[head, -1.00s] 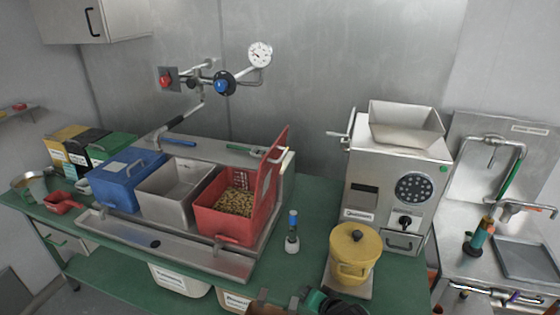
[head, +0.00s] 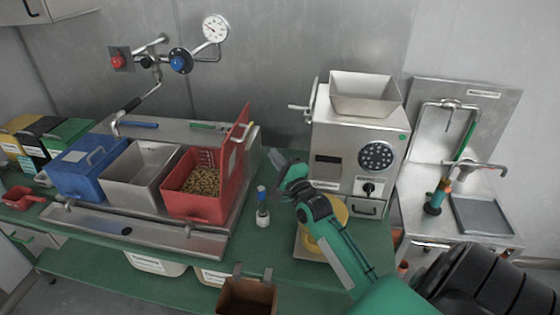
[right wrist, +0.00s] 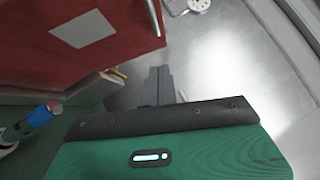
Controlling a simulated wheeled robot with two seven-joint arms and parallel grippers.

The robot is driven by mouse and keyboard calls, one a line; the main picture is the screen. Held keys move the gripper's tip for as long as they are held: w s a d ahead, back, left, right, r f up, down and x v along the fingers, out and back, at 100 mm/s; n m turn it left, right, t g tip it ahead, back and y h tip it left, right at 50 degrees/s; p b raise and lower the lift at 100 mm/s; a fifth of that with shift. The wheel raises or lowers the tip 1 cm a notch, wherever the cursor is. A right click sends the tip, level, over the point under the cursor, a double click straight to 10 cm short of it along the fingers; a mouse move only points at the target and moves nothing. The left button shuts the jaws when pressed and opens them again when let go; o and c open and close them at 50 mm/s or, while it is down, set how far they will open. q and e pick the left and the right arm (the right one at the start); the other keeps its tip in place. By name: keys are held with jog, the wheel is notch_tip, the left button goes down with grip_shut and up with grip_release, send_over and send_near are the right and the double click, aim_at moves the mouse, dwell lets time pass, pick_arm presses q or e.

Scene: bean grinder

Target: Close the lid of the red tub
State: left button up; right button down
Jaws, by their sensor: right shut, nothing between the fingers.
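The red tub (head: 190,206) stands on the steel unit in the head view, open and holding brown beans (head: 202,181). Its red lid (head: 236,152) stands upright along the tub's right side. My right gripper (head: 277,160) is shut and empty, to the right of the lid, with a gap between them in the head view. In the right wrist view the closed fingers (right wrist: 158,86) point ahead, and the lid's red outer face (right wrist: 110,35) with a pale label fills the upper left. My left gripper is not in view.
A steel tub (head: 143,178) and a closed blue tub (head: 84,168) stand left of the red tub. A small blue-topped bottle (head: 262,212) stands below my right gripper. The grinder (head: 355,150) stands to the right, with a yellow pot (head: 312,240) partly behind my arm.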

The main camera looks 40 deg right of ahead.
jog(key=w+a+r+p, duration=0.2)
jog(key=w+p, duration=0.1)
jog(key=w, duration=0.4)
jog(key=shift+r, duration=0.3)
jog(key=shift+w+p, duration=0.15)
jog(key=shift+p, duration=0.15)
